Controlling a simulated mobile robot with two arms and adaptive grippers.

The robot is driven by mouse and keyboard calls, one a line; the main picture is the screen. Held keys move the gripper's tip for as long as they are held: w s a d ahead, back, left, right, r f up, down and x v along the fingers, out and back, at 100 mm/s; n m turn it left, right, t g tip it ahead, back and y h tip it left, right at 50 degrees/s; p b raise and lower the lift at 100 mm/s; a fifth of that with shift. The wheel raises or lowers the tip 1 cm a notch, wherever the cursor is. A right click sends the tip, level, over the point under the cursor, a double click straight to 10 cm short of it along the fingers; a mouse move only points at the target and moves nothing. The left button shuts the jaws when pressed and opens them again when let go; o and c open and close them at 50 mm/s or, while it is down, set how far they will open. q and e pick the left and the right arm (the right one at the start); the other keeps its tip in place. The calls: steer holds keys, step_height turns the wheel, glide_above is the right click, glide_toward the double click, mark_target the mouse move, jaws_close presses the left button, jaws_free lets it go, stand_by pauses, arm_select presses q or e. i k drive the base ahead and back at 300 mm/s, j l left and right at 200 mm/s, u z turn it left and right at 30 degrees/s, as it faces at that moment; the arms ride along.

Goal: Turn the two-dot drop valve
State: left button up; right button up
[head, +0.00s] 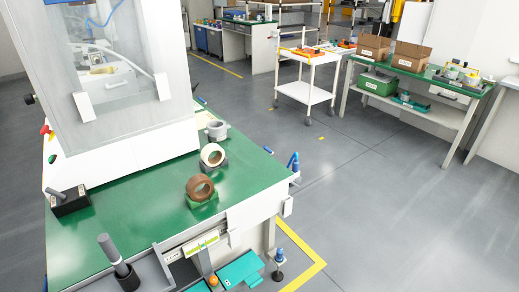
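No dot marks can be made out, so I cannot tell which part is the two-dot drop valve. A small blue-topped fitting (294,160) stands at the right edge of the green workbench. Another blue fitting (279,258) stands upright on a dark round foot, low down to the right of the bench front. Neither of my grippers shows in the head view.
The green workbench (130,225) carries a press enclosure (115,95), a brown tape roll (200,188), a cream roll (213,155) and a black block with a grey handle (70,202). A white cart (305,90) stands behind. Grey floor is clear at right.

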mark_target(264, 147)
steer(key=l+u, duration=0.4)
steer(key=l, duration=0.65)
steer(key=i+l+u, duration=0.15)
steer(key=u, duration=0.3)
steer(key=i+l+u, duration=0.2)
steer(key=u, duration=0.3)
steer(key=i+l+u, duration=0.1)
steer(key=l+u, duration=0.2)
steer(key=u, duration=0.15)
